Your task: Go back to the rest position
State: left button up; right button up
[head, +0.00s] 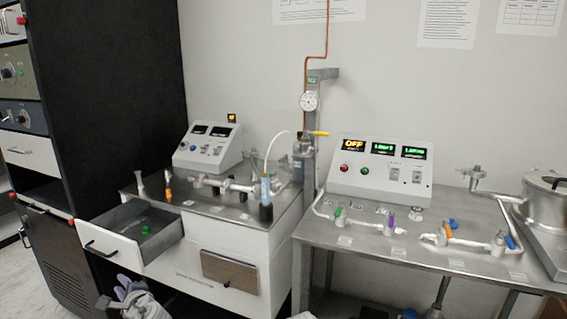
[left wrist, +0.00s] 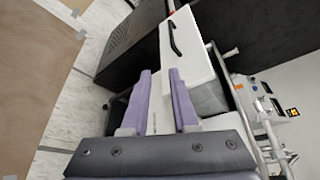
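My left gripper (head: 122,292) shows at the bottom left of the head view, low in front of the white cabinet and below the open drawer. In the left wrist view its two purple fingers (left wrist: 160,102) stand apart with nothing between them. A small pale piece at the bottom edge of the head view is too little to identify as my right gripper. The drawer (head: 115,246) is pulled out, with a small green item (head: 146,229) inside. The drawer front (left wrist: 185,52) also shows in the left wrist view, beyond the fingers and apart from them.
A tall black rack (head: 110,90) stands at the left. The cabinet top holds a control box (head: 207,148) and glassware. A metal table (head: 340,236) at the right carries a control box reading OFF (head: 380,170) and pipes with coloured valves. Open floor (head: 25,280) shows at lower left.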

pick_arm(q)
jog(key=s+d+r+n+g+h+p, duration=0.1)
jog(key=s+d+n+g+h+p, duration=0.2)
jog(key=d, duration=0.9)
jog(key=s+d+r+n+g+h+p, duration=0.1)
jog(key=s+d+n+g+h+p, duration=0.2)
jog(key=s+d+p, duration=0.4)
jog(key=s+d+r+n+g+h+p, duration=0.2)
jog(key=s+d+n+g+h+p, duration=0.2)
jog(key=d+p, duration=0.6)
jog(key=s+d, duration=0.2)
jog(key=d, duration=0.5)
jog(key=shift+d+n+g, duration=0.3)
jog(key=shift+d+n, duration=0.1)
jog(key=shift+a, duration=0.1)
